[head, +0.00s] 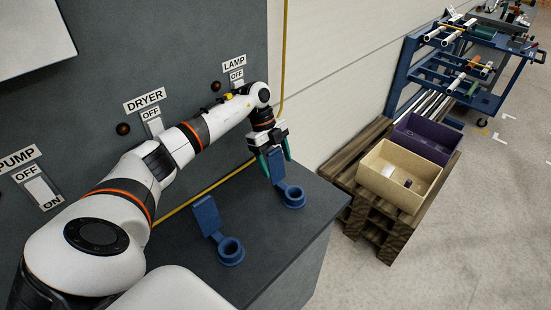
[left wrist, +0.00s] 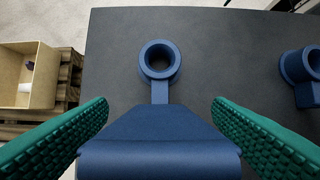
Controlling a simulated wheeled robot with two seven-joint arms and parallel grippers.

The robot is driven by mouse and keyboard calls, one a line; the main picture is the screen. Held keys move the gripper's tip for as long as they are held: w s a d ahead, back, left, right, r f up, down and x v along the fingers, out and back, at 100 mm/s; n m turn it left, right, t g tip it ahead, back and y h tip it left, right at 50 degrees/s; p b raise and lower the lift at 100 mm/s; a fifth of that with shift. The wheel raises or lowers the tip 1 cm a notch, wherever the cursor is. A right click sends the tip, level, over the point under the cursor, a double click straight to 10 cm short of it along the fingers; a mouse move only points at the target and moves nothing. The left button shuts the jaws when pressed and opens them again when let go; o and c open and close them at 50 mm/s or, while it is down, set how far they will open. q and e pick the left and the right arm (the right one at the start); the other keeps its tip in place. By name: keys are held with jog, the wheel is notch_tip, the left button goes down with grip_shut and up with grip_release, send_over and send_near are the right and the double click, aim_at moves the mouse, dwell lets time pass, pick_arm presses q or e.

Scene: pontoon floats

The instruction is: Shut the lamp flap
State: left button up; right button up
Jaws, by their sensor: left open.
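The lamp flap (head: 277,168) is a blue plate standing up, hinged beside a blue ring socket (head: 292,197) on the dark grey bench, on the lamp side. My left gripper (head: 276,161) is open, with its green fingers on either side of the flap's upper part. In the left wrist view the flap (left wrist: 160,145) lies between the two fingers, with a gap on each side near the fingertips. The open ring socket (left wrist: 160,60) shows beyond it, uncovered. Whether a finger touches the flap is unclear. My right gripper is not in view.
A second blue flap (head: 206,215), also raised, stands beside its ring (head: 230,251) nearer on the bench (head: 180,270). The grey panel behind carries the PUMP, DRYER and LAMP switches. A tan bin (head: 388,190) and purple bin (head: 425,140) sit on a pallet at right.

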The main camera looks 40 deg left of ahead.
pick_arm(q)
jog(key=c, duration=1.4)
jog(key=shift+d+r+y+p, duration=0.3)
jog(key=shift+d+y+p, duration=0.4)
jog(key=shift+p, duration=0.45)
jog(key=shift+d+y+p, duration=0.45)
jog(key=shift+y, duration=0.35)
jog(key=shift+s+d+f+y, duration=0.1)
jog(key=shift+d+f+y, duration=0.15)
jog(key=shift+d+y, duration=0.4)
jog(key=shift+d+f+t+y, duration=0.3)
jog(key=shift+d+y, duration=0.25)
jog(key=shift+y, duration=0.7)
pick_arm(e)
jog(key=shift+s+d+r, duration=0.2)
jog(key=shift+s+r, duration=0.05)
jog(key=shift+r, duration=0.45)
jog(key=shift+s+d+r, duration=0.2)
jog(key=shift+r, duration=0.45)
pick_arm(q)
jog(key=o, duration=1.4)
jog(key=shift+s, duration=0.1)
